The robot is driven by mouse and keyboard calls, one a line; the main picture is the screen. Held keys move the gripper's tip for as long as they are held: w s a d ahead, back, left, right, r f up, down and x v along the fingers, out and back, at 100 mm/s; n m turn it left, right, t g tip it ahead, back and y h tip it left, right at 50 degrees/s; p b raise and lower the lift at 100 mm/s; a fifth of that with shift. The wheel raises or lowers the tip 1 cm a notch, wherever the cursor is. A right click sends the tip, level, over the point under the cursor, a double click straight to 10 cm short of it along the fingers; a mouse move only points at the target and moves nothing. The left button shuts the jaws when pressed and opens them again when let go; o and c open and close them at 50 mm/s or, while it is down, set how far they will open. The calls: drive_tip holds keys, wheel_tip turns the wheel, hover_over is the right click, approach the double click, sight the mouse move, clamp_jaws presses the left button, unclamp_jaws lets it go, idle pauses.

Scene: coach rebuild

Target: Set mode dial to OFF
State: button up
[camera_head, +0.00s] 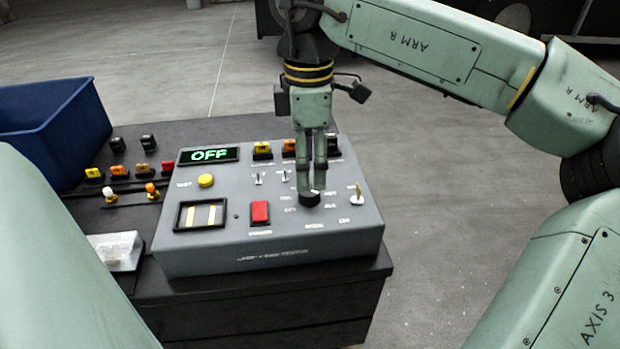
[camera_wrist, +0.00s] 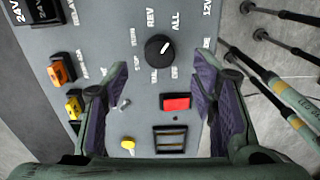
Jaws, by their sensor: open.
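The mode dial (camera_head: 310,199) is a round black knob on the grey control box (camera_head: 250,240). In the wrist view the dial (camera_wrist: 159,48) shows a white pointer line slanting to the upper right, with small printed labels around it. The display (camera_head: 208,155) on the box reads OFF in green. My gripper (camera_head: 312,188) points down just above the dial in the head view. In the wrist view my open fingers (camera_wrist: 163,70) stand apart with nothing between their pads; the dial lies beyond their tips. I cannot tell the exact gap.
A red button (camera_head: 260,212), a yellow button (camera_head: 206,181), small toggle switches and a silver lever (camera_head: 357,196) surround the dial. Coloured plugs line the box's back edge. A blue bin (camera_head: 50,120) stands on the dark bench (camera_head: 130,205) at the left.

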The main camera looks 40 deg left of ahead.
sight(309, 194)
drive_tip(key=shift+f+p, duration=0.45)
drive_tip(key=shift+f, duration=2.15)
drive_tip(key=shift+c, duration=0.4)
drive_tip(key=c, duration=1.1)
